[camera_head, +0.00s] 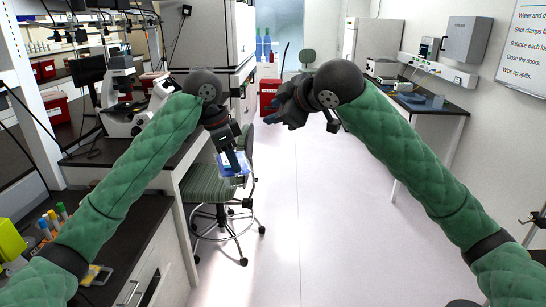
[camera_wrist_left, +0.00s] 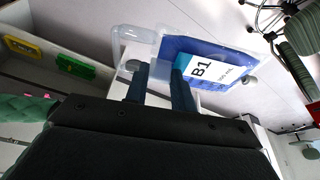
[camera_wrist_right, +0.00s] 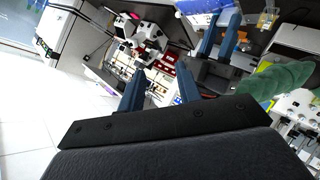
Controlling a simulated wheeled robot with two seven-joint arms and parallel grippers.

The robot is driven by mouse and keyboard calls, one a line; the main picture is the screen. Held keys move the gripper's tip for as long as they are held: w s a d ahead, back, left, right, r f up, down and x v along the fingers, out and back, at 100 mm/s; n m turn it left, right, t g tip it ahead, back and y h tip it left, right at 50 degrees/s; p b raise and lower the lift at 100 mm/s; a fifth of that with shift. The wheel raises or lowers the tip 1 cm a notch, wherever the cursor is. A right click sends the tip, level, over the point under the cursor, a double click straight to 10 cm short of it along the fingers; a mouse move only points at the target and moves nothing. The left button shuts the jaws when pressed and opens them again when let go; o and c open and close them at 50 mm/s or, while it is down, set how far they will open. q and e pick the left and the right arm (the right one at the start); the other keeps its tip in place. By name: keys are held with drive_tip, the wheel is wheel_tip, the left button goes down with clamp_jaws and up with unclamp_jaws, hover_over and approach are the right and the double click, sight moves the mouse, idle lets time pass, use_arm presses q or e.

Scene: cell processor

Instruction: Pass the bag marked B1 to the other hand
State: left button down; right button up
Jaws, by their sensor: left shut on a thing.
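The bag marked B1 (camera_head: 226,169) is blue and clear, with a white label that reads B1 in the left wrist view (camera_wrist_left: 222,50). My left gripper (camera_head: 238,161) is shut on the bag's clear end, and the bag hangs in the air above a green stool. The left fingers also show in the left wrist view (camera_wrist_left: 160,78). My right gripper (camera_head: 274,118) is higher and to the right in the head view, apart from the bag. In the right wrist view its two fingers (camera_wrist_right: 160,86) stand apart with nothing between them. The bag (camera_wrist_right: 200,5) shows there at the top edge.
A green stool (camera_head: 212,184) stands below the bag. A dark bench with a microscope (camera_head: 122,90) is at the left. Another bench (camera_head: 425,100) with instruments runs along the right wall. The floor (camera_head: 310,210) between them is clear.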

sight(244, 186)
drive_tip(key=s+a+f+n+g+h, duration=0.1)
drive_tip(key=s+f+n+g, duration=0.5)
drive_tip(key=s, duration=0.4)
drive_tip(key=shift+t, duration=0.5)
drive_tip(key=x, duration=1.2)
drive_tip(key=shift+d+f, duration=0.1)
drive_tip(key=shift+f, duration=0.45)
drive_tip(key=shift+s, duration=0.1)
clamp_jaws()
use_arm(q)
drive_tip(key=c, duration=1.1)
unclamp_jaws()
